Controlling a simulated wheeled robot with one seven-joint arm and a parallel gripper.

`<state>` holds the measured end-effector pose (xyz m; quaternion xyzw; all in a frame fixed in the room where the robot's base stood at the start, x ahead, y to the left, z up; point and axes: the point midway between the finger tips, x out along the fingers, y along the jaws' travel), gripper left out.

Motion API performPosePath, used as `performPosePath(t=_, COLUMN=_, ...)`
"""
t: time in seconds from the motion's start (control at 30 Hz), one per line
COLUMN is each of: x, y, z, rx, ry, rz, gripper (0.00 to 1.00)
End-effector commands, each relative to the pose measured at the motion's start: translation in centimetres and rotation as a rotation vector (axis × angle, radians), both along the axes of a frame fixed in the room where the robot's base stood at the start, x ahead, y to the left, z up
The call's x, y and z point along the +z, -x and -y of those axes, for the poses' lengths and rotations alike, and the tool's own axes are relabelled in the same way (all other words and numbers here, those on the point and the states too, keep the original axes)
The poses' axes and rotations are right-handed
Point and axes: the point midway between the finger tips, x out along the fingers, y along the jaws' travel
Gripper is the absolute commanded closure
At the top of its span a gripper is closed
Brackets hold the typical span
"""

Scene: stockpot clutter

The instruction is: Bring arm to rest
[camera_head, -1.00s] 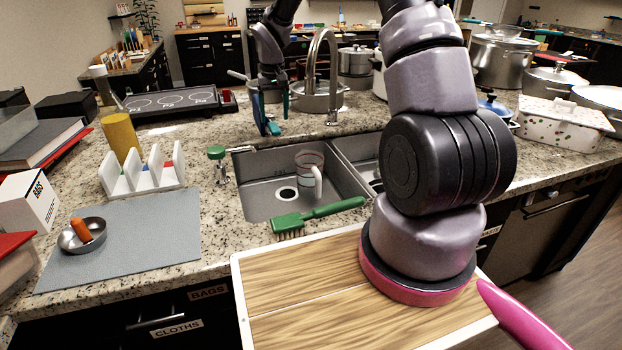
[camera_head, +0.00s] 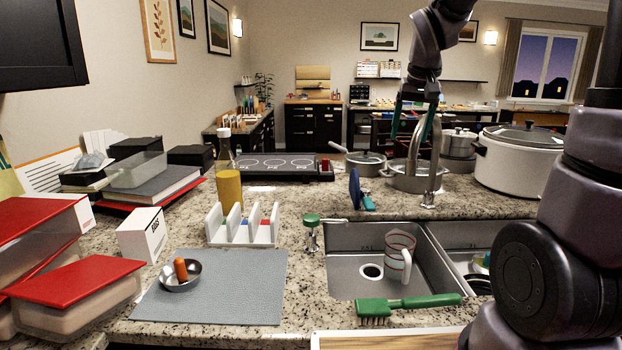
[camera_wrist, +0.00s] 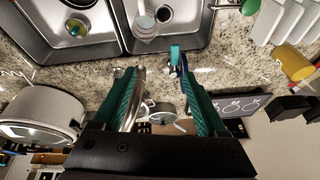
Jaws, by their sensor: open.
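My gripper (camera_head: 408,138) is raised above the counter behind the sink, near the tall curved tap (camera_head: 436,150). Its two teal fingers are apart, with nothing between the tips in the wrist view (camera_wrist: 158,80). A small blue item with a teal part (camera_head: 355,188) stands on the counter behind the sink, left of the tap. It also shows beyond the fingertips in the wrist view (camera_wrist: 176,56), apart from them.
The double sink (camera_head: 345,275) holds a clear measuring jug (camera_head: 400,255). A green brush (camera_head: 408,303) lies at its front edge. A large white cooker (camera_head: 515,165) and a pan (camera_head: 365,163) stand behind. A white rack (camera_head: 240,232) and grey mat (camera_head: 215,300) are left.

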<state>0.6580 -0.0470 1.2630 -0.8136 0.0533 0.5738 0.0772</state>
Motion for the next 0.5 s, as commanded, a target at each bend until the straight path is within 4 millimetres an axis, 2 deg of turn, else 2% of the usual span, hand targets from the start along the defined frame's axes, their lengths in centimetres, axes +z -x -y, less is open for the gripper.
performPosePath(t=0.03, x=1.4, y=1.8, z=0.3, rx=-0.015, ry=-0.012, rz=0.028, gripper=0.25)
performPosePath(t=0.2, x=4.3, y=7.4, z=0.9, rx=-0.061, ry=-0.072, rz=0.099, gripper=0.25)
performPosePath(t=0.4, x=6.1, y=13.8, z=1.2, rx=-0.102, ry=-0.158, rz=0.182, gripper=0.25)
performPosePath(t=0.5, x=6.4, y=16.2, z=1.2, rx=-0.112, ry=-0.198, rz=0.217, gripper=0.25)
